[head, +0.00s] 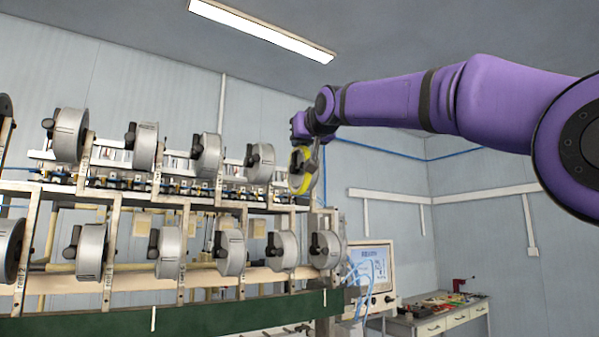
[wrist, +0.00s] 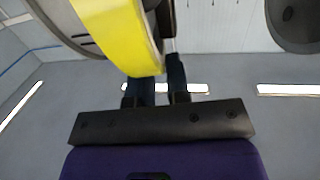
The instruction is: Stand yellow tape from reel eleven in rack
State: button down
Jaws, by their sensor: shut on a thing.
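The yellow tape (head: 299,163) is a thick ring at the right end of the upper row of reels in the head view. It fills the upper left of the wrist view (wrist: 115,30). A grey reel disc (head: 316,178) shows right beside it; I cannot tell whether the tape still touches it. My gripper (head: 303,146) reaches it from above, and its dark fingers (wrist: 160,80) are shut on the tape's rim in the wrist view. The fingertips are partly hidden by the tape. I cannot make out the rack for the tape.
Grey reels with black knobs stand in an upper row (head: 205,157) and a lower row (head: 230,252) on the winder frame. A monitor (head: 372,265) stands to the right. A bench with tools (head: 432,309) is at the lower right, with open space above it.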

jog(key=shift+s+a, duration=0.65)
jog(key=shift+a, duration=0.35)
jog(key=shift+s+a, duration=0.65)
jog(key=shift+a, duration=0.3)
jog(key=w+d+f+v, duration=0.1)
jog(key=d+v, duration=0.1)
jog(key=v, duration=1.7)
jog(key=shift+s+d, duration=0.2)
jog(key=shift+d, duration=0.4)
dwell(1.0)
